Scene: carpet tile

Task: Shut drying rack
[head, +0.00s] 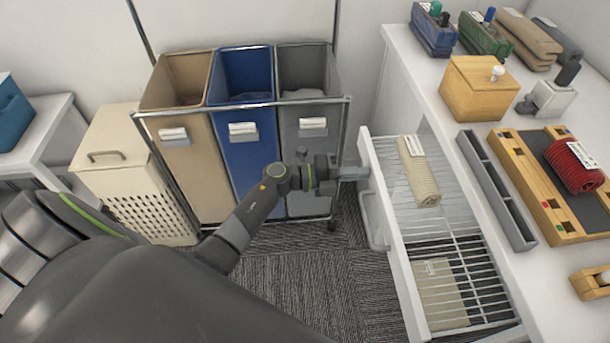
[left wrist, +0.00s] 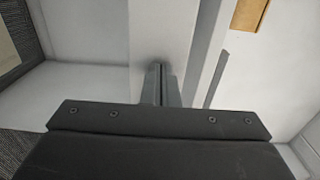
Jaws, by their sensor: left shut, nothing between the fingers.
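The drying rack (head: 368,165) is a white pull-out drawer frame with metal bars, standing out from the white counter unit on the right. A folded beige cloth (head: 420,180) lies on its bars, and another beige cloth (head: 440,295) shows lower down near its front end. A pale handle (head: 374,228) is on its outer face. My left gripper (head: 362,173) is shut and empty, its tips at the rack's outer face, above and behind the handle. In the left wrist view the shut fingers (left wrist: 160,82) point at a white panel; contact is unclear. My right gripper is out of view.
Tan, blue and grey laundry bins (head: 240,130) in a metal frame stand behind my left arm. A cream hamper (head: 120,165) stands at left. The countertop (head: 455,110) holds a wooden box (head: 478,88), a grey tray (head: 497,190) and several tools. Carpet (head: 300,275) is clear before the bins.

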